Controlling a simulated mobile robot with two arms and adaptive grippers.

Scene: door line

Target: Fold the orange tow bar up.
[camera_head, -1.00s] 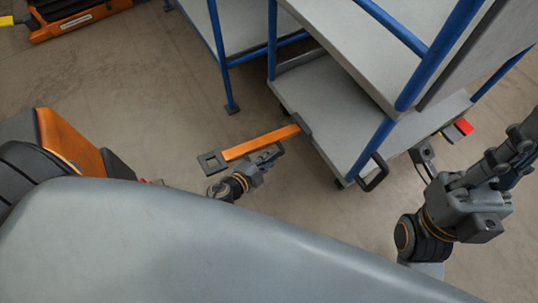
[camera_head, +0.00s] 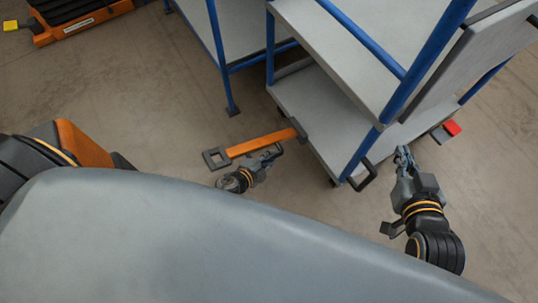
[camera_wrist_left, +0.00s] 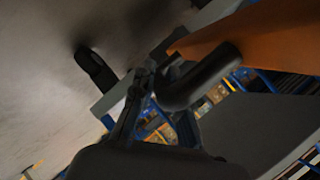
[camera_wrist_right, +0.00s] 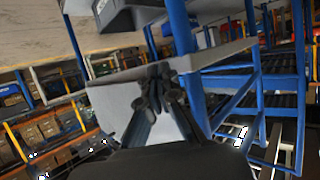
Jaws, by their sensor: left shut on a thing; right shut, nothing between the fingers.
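The orange tow bar (camera_head: 258,143) sticks out low from the left end of the cart, roughly level, with a dark square eye (camera_head: 215,158) at its free end. My left gripper (camera_head: 273,151) is beside the bar, shut on a dark handle at its side. The left wrist view shows this curved dark handle (camera_wrist_left: 203,77) at the fingers, with the orange bar (camera_wrist_left: 255,40) close by. My right gripper (camera_head: 404,152) is shut and empty beside the cart's near side. In the right wrist view its closed fingers (camera_wrist_right: 158,80) point toward the cart.
The grey cart (camera_head: 318,115) has blue posts. A dark bracket handle (camera_head: 364,176) and a red-tipped part (camera_head: 447,130) project from its near side, on either side of my right gripper. Another blue-framed shelf (camera_head: 235,30) stands behind. Open floor (camera_head: 150,90) lies left of the bar.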

